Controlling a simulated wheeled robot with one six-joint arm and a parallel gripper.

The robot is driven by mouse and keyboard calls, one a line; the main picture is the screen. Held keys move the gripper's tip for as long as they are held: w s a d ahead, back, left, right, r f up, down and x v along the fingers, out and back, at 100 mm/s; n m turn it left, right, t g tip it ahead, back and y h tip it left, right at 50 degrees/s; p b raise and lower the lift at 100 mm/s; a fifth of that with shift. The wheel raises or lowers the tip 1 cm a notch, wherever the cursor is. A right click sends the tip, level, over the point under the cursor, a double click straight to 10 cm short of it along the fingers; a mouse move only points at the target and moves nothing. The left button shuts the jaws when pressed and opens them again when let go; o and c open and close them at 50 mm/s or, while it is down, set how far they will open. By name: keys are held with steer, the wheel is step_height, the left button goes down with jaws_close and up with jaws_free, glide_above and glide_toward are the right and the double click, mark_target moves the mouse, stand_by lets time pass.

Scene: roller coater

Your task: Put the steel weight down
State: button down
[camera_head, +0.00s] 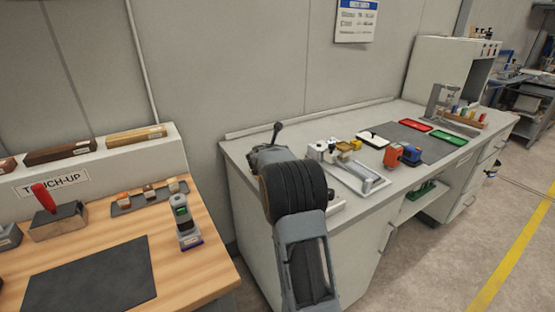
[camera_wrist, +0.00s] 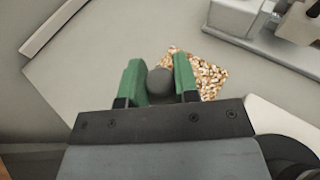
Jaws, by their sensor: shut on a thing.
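In the wrist view, the two green fingers of my gripper (camera_wrist: 158,72) stand on either side of a dark grey rounded piece, which I take as the steel weight (camera_wrist: 160,84). The gripper is shut on it. Only its rounded grey top shows; its lower part is hidden by the gripper body. A mottled brown and white speckled patch (camera_wrist: 208,76) lies on the grey surface just beyond and right of the right finger. I cannot tell how high the weight is above the surface. In the head view my arm hides the gripper and the weight.
A wooden table (camera_head: 190,268) stands left, across a gap. A grey fixture (camera_wrist: 230,18) is at the wrist view's top right.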

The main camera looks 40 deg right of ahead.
steer(key=f, duration=0.2)
steer(key=shift+w+a+f, duration=0.25)
steer(key=shift+f, duration=0.05)
steer(key=shift+f+b, duration=0.3)
steer(key=shift+f, duration=0.2)
steer(key=shift+f, duration=0.1)
steer(key=shift+f, duration=0.15)
steer(key=c, duration=0.9)
jaws_free()
steer(key=shift+o, duration=0.2)
steer(key=shift+r, duration=0.25)
steer(key=v, duration=1.2)
steer(key=shift+s+b, duration=0.1)
steer(key=shift+b, duration=0.25)
